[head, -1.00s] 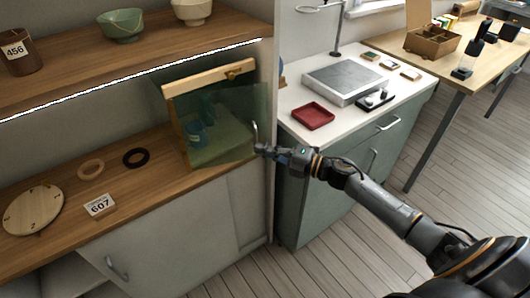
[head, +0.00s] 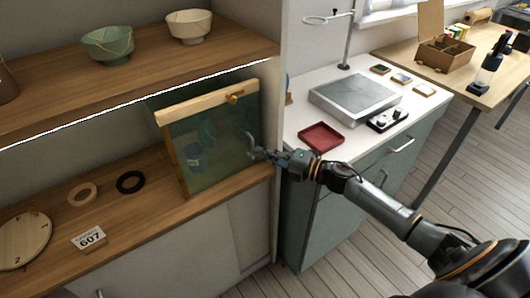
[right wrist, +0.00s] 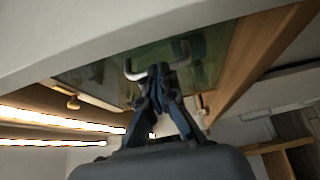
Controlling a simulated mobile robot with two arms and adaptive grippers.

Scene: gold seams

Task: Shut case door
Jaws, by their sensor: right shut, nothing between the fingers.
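The glass case (head: 171,150) stands on the lower wooden shelf, with a pale wood frame and a brass knob (head: 234,98) on its top rail. Its tinted glass door (head: 222,150) is at the front and seems close to the frame; I cannot tell whether it is fully shut. Blue-green shapes show dimly behind the glass. My right gripper (head: 254,153) is shut and empty at the door's right side. In the right wrist view its fingers (right wrist: 158,72) are at a curved metal handle (right wrist: 133,72) before the glass; contact is unclear. My left gripper is not in view.
A wooden ring (head: 82,194), a black ring (head: 130,182), a 607 card (head: 89,239) and a round wooden disc (head: 22,240) lie left of the case. Bowls (head: 108,44) stand on the shelf above. A counter with a red tray (head: 321,137) is right.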

